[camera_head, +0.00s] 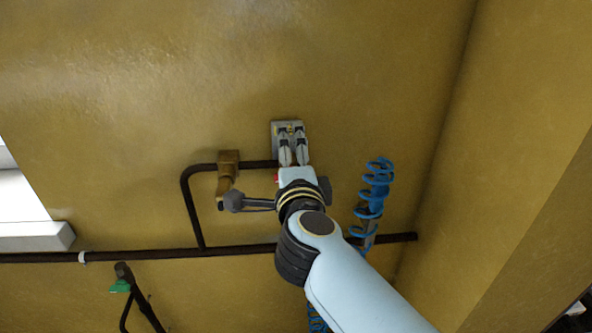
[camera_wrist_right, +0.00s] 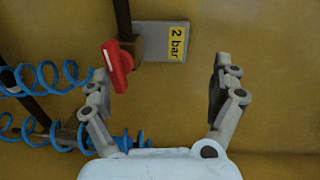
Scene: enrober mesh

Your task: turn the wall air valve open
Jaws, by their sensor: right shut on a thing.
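The red valve handle (camera_wrist_right: 117,66) sits at the end of the dark pipe, beside the grey "2 bar" plate (camera_wrist_right: 148,41), in the right wrist view. In the head view only a red bit of the handle (camera_head: 277,180) shows left of my right gripper (camera_head: 292,147), which hides the rest. The right gripper is at the valve, in front of the plate (camera_head: 276,130). Its fingers (camera_wrist_right: 162,82) stand well apart in the wrist view, and the left fingertip is at the handle. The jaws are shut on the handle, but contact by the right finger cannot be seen. My left gripper is out of view.
Dark pipes (camera_head: 150,256) with a brass fitting (camera_head: 228,160) run along the yellow wall. A blue coiled hose (camera_head: 375,185) hangs right of my right arm. A green-handled fitting (camera_head: 120,286) is at lower left. A wall corner stands at right. The upper wall is clear.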

